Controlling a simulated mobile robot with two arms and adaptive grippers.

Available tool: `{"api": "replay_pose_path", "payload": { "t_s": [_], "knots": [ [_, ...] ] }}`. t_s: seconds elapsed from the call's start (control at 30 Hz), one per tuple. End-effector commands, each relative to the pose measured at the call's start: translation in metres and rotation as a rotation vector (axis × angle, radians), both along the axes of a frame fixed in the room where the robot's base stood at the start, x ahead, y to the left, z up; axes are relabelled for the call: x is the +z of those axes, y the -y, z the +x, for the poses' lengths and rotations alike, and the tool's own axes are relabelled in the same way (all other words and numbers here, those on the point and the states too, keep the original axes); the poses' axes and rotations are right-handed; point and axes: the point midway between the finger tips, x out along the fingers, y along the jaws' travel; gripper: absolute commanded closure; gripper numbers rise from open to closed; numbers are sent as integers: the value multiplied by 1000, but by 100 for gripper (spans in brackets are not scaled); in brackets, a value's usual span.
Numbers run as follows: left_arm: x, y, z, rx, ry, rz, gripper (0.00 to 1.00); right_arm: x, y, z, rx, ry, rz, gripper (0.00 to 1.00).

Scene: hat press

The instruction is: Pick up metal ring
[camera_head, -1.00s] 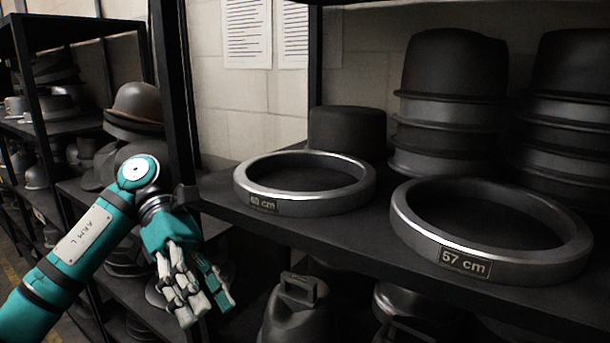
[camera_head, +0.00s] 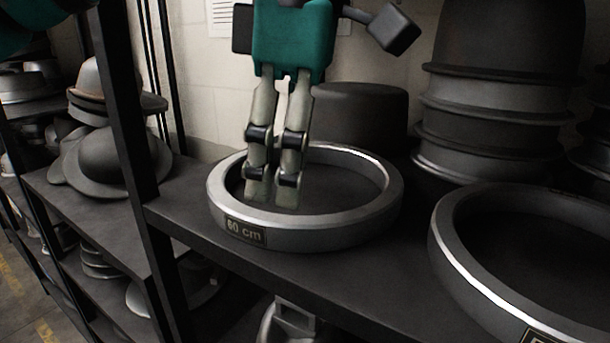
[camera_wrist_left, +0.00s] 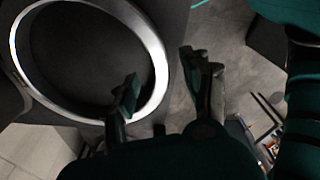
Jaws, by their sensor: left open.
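The metal ring labelled 60 cm (camera_head: 318,236) lies flat on the dark shelf; its polished rim also shows in the left wrist view (camera_wrist_left: 153,45). My left gripper (camera_head: 272,190) points down over this ring, its fingertips in front of the ring's opening in the head view. In the left wrist view, my left gripper (camera_wrist_left: 160,72) is open, with one finger over the ring's inner side and the other outside, the rim between them. I cannot tell whether the fingers touch the ring. A second metal ring (camera_head: 455,245), larger in view, lies at the right. My right gripper is not in view.
Stacked dark hat forms (camera_head: 495,105) stand behind the right ring, and a low dark block (camera_head: 358,115) stands behind the 60 cm ring. A black shelf post (camera_head: 125,110) rises at the left. Hats (camera_head: 110,155) rest on the neighbouring shelf.

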Motion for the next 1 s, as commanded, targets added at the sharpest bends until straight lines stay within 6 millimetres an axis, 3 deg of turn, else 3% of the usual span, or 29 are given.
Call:
{"api": "replay_pose_path", "payload": {
  "t_s": [0.1, 0.27, 0.5, 0.73, 1.0],
  "knots": [
    [-15, -1, 1, -3, -3, 0, 51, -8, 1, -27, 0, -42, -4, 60],
    [-34, -1, 3, -2, -3, 1, 51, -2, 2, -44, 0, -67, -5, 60],
    [-62, -3, 5, -1, -2, -4, 51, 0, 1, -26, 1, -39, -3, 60],
    [-64, -2, 5, -2, -2, -5, 51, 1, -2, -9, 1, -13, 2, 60],
    [-63, -2, 5, -2, -2, -5, 85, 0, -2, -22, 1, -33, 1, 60]
  ]
}}
